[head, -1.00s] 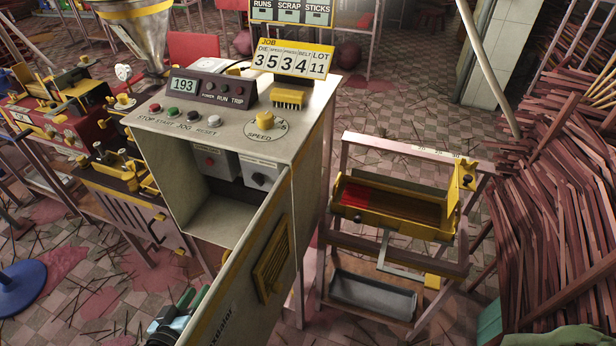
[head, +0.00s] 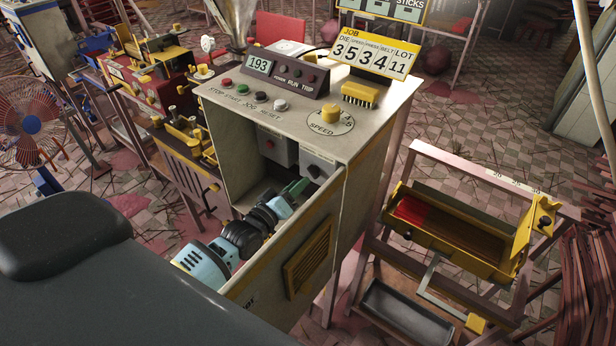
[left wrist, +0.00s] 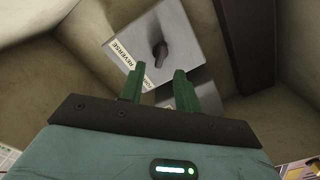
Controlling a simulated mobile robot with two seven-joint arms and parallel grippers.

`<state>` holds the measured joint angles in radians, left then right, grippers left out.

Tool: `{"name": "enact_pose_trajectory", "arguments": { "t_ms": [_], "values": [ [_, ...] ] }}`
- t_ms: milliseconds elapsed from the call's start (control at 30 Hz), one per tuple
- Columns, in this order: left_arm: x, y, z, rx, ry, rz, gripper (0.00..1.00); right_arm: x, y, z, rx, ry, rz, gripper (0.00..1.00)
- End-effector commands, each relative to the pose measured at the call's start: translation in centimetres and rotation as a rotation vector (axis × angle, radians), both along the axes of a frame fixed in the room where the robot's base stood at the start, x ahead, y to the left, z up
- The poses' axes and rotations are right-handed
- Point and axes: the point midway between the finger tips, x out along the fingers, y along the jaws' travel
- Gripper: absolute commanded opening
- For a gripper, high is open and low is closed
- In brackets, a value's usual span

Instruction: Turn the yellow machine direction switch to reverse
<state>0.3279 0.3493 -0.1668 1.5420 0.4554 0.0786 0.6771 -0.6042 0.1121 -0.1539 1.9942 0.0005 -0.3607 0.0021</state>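The control cabinet (head: 225,130) with yellow trim stands open at its front. Inside are two grey switch boxes. The direction switch (head: 314,171) is a dark knob on the right-hand box. In the left wrist view the knob (left wrist: 160,51) sits on a grey plate beside a label reading REVERSE (left wrist: 126,58); its exact pointing direction is hard to tell. My left gripper (head: 297,188) reaches into the cabinet below that box. In the left wrist view its green fingers (left wrist: 156,80) are apart and empty, short of the knob. My right gripper is out of view.
The open cabinet door (head: 290,260) stands close beside my left arm. A box with a red button (head: 270,145) is left of the switch. The cabinet top holds buttons, a yellow speed knob (head: 331,113) and a job sign (head: 375,52). A yellow tray (head: 450,255) stands right.

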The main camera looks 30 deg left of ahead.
Motion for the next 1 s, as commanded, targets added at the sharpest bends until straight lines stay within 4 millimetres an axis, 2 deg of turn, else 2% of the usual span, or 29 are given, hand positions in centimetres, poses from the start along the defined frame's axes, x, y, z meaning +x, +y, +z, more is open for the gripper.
{"name": "enact_pose_trajectory", "arguments": {
  "t_ms": [100,300,700,767,967,1000],
  "values": [
    [1.8,-0.3,0.0,0.000,0.000,0.000,0.33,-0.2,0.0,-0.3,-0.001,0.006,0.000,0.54],
    [3.8,-0.6,-0.1,0.000,0.001,-0.001,0.33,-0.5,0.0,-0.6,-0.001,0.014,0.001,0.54],
    [4.4,-0.7,-0.1,0.000,0.001,0.000,0.33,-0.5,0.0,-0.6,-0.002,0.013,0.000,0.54],
    [4.4,-0.7,-0.1,0.000,0.001,0.000,0.28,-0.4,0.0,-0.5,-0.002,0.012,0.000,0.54],
    [4.4,-0.7,-0.1,0.000,0.001,0.000,0.01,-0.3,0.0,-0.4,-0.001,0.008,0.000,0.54],
    [4.4,-0.7,-0.1,0.000,0.001,0.000,0.00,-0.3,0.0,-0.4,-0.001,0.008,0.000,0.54]
  ]
}}
